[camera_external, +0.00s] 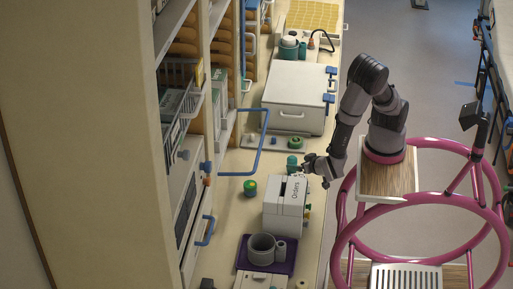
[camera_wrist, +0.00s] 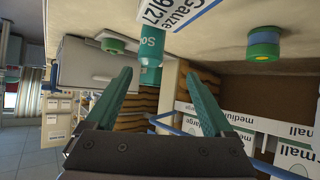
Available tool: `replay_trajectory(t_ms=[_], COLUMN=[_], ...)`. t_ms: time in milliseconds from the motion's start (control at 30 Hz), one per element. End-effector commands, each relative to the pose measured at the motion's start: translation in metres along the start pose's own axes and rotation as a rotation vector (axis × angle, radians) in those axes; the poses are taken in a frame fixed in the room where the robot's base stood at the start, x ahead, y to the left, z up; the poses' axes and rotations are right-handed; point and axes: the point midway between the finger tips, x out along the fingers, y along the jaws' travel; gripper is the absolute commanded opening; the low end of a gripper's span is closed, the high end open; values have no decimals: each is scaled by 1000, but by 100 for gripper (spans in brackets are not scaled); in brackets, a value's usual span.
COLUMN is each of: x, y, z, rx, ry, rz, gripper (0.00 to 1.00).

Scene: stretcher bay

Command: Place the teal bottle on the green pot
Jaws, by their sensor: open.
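The teal bottle (camera_external: 292,161) stands on the counter just left of my gripper (camera_external: 307,164). In the wrist view the bottle (camera_wrist: 151,46), with white lettering, shows ahead between the tips of my open gripper (camera_wrist: 154,69). The fingers are not closed on it; I cannot tell whether they touch it. A squat green pot with a blue band and yellowish part (camera_external: 250,187) sits on the counter, lower left of the bottle; it also shows in the wrist view (camera_wrist: 263,44). Another small green round thing (camera_external: 295,143) sits on a pale board behind the bottle. I cannot tell which is the task's pot.
A white box with lettering (camera_external: 285,207) stands close in front of the bottle. A large white case (camera_external: 295,97) is further back. A purple tray (camera_external: 244,262) holds grey cups. A blue rail (camera_external: 264,140) and shelving border the left side.

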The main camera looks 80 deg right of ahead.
Motion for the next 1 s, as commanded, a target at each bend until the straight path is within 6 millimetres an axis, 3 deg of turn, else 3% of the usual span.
replay_trajectory(t_ms=[300,533,633,733,1000], x=[16,12,10,11,29], y=[-78,-104,-100,-82,-5], z=[3,-5,-14,-26,-66], rx=[-541,-1069,-1350,-1649,-2327], ry=[-254,-312,-294,-252,-144], rz=[-366,-723,-897,-1061,-1356], gripper=[87,87,87,87,87])
